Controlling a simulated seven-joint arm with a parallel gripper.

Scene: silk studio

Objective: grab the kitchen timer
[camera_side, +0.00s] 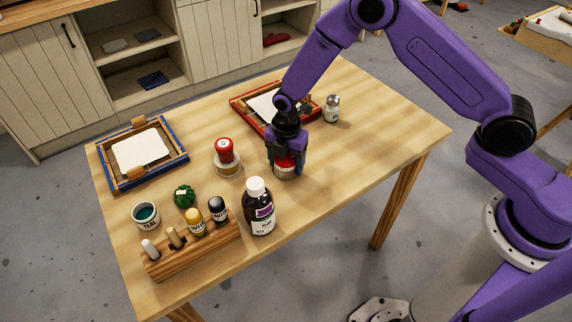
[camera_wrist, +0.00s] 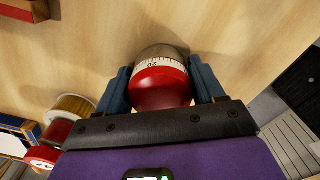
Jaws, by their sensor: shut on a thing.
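The kitchen timer (camera_wrist: 160,84) has a red top, a white numbered band and a grey base. In the wrist view it sits between the two blue fingers of my gripper (camera_wrist: 163,88), one on each side. In the side view my gripper (camera_side: 286,160) points down around the timer (camera_side: 285,171), and its lower part shows beneath the fingers. My gripper is shut on the timer. The timer looks upright at the table; I cannot tell whether its base touches it.
A red-topped item (camera_side: 225,150) stands on a round spool-like piece (camera_side: 228,168) just left of my gripper. A dark bottle with a white cap (camera_side: 259,212) is in front.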

